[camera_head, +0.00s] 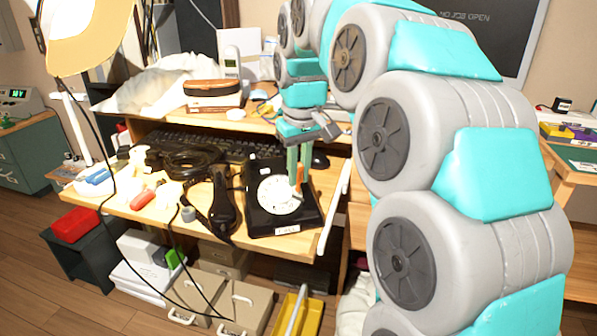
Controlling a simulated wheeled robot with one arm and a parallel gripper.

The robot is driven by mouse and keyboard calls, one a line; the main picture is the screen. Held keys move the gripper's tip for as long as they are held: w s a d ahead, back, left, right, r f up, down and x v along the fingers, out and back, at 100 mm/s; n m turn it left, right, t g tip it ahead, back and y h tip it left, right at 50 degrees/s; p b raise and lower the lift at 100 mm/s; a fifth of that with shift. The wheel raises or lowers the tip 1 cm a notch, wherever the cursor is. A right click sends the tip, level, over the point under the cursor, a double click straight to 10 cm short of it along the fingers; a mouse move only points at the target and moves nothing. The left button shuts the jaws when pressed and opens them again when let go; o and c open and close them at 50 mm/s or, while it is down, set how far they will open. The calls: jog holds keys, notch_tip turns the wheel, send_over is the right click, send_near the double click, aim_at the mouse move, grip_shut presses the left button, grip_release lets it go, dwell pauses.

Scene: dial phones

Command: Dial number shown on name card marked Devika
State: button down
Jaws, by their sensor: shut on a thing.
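The black rotary phone (262,222) sits on the pulled-out desk shelf. Its round white dial (275,196) faces up. The digits on it are too small to read. My gripper (299,184) points down at the right part of the dial, with its green fingers close together on a small, thin orange thing. Whether this touches the dial I cannot tell. The black handset (223,203) lies off the phone, to its left. A small white label (287,230) shows on the phone's front edge; its writing is not legible. No card reading Devika can be made out.
A black keyboard (196,147) and a coiled black cord (190,163) lie behind the handset. Small clutter covers the shelf's left end. A cordless phone (231,66) and brown case (213,88) stand on the upper desk. My arm blocks the right side.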

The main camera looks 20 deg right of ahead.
jog(key=shift+w+r, duration=0.1)
jog(key=shift+w+a+r+p, duration=0.2)
jog(key=shift+w+r+p, duration=0.2)
jog(key=shift+w, duration=0.2)
jog(key=shift+w+a+r+p, duration=0.25)
jog(key=shift+w+p, duration=0.1)
jog(key=shift+w, duration=0.25)
jog(key=shift+w+a+r+p, duration=0.2)
jog(key=shift+w+r+p, duration=0.2)
jog(key=shift+w, duration=0.2)
jog(key=shift+f, duration=0.1)
jog(key=shift+f, duration=0.2)
jog(key=shift+w+f, duration=0.2)
jog(key=shift+f, duration=0.2)
jog(key=shift+w+f, duration=0.25)
jog(key=shift+f, duration=0.15)
jog(key=shift+s+d, duration=0.1)
jog(key=shift+d, duration=0.05)
